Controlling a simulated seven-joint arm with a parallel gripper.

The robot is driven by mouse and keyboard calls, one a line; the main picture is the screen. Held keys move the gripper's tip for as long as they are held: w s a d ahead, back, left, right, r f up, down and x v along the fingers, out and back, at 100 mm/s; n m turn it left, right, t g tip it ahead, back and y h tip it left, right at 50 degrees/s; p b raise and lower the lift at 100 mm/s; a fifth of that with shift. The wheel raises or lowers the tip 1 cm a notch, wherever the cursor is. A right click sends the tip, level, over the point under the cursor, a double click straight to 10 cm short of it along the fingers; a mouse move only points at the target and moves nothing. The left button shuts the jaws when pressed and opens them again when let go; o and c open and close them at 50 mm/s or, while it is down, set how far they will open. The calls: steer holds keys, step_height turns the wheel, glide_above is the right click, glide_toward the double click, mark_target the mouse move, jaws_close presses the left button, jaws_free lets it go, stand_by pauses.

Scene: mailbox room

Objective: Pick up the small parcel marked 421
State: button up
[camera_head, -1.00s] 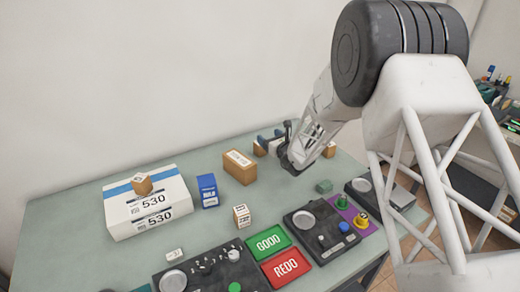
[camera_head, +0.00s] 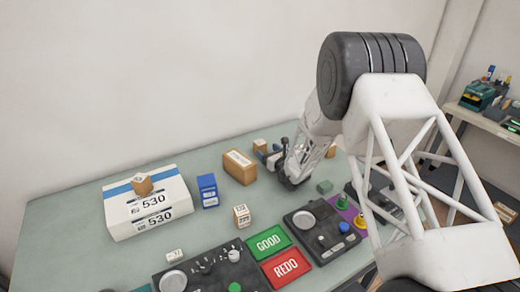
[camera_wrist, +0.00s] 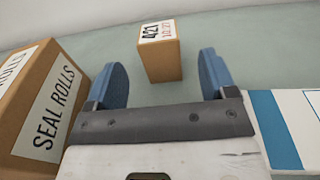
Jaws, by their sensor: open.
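The small brown parcel marked 421 (camera_wrist: 160,52) stands upright in the wrist view, its white label on top. My gripper (camera_wrist: 164,76) is open, its two blue fingers spread. The parcel sits just beyond the fingertips, roughly centred in the gap, and nothing is held. In the head view a small brown box (camera_head: 260,146), which seems to be this parcel, stands by my gripper (camera_head: 267,154), behind the larger brown box. Its label is too small to read there.
A larger brown SEAL ROLLS box (camera_wrist: 42,100) is close to the left finger. A white box with a blue stripe (camera_wrist: 292,128) lies to the right. In the head view are a blue box (camera_head: 208,190), a white 530 box (camera_head: 150,208) and a control panel (camera_head: 212,268).

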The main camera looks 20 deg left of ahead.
mark_target(263, 147)
steer(key=shift+x, duration=0.8)
steer(key=shift+a, duration=0.1)
steer(key=shift+x, duration=2.4)
steer(key=shift+c, duration=0.4)
steer(key=c, duration=1)
